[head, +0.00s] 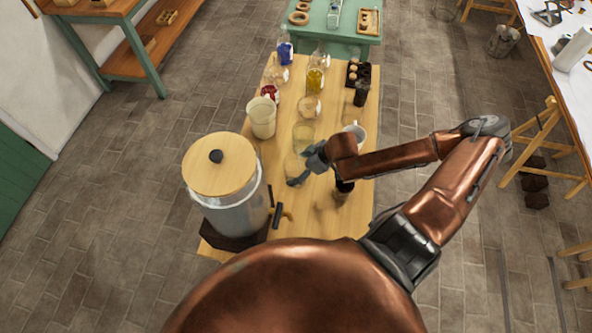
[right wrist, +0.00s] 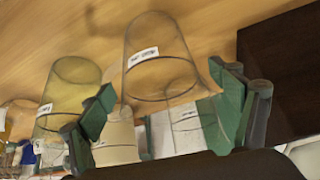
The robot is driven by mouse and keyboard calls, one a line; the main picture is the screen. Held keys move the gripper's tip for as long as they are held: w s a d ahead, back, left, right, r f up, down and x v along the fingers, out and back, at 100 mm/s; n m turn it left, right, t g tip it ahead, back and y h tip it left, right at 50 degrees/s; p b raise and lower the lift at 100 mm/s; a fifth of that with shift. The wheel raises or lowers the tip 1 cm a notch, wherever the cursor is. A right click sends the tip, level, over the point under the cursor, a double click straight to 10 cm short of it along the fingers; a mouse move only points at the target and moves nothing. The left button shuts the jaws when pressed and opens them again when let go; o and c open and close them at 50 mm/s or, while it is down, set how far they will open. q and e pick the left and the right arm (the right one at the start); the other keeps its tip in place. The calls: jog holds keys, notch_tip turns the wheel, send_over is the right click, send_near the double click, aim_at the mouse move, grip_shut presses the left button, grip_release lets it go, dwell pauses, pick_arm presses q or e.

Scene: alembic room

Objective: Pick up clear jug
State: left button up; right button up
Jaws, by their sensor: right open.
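A clear glass jug (right wrist: 160,58) with a white label shows in the right wrist view, between and just beyond my right fingers. In the head view the clear jug (head: 292,168) is on the wooden table, beside my right gripper (head: 304,168) and partly hidden by it. My right gripper also shows in the right wrist view (right wrist: 165,105), with its fingers spread wide and no clear contact with the jug. My left gripper is not in view.
A yellowish glass vessel (right wrist: 65,92) stands close to the jug. A large lidded urn (head: 232,207) stands at the table's near left.

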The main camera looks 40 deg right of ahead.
jog(key=shift+x, duration=1.15)
jog(key=shift+c, duration=0.6)
jog(key=c, duration=1.5)
jog(key=shift+r, duration=0.1)
jog(key=shift+c, duration=0.2)
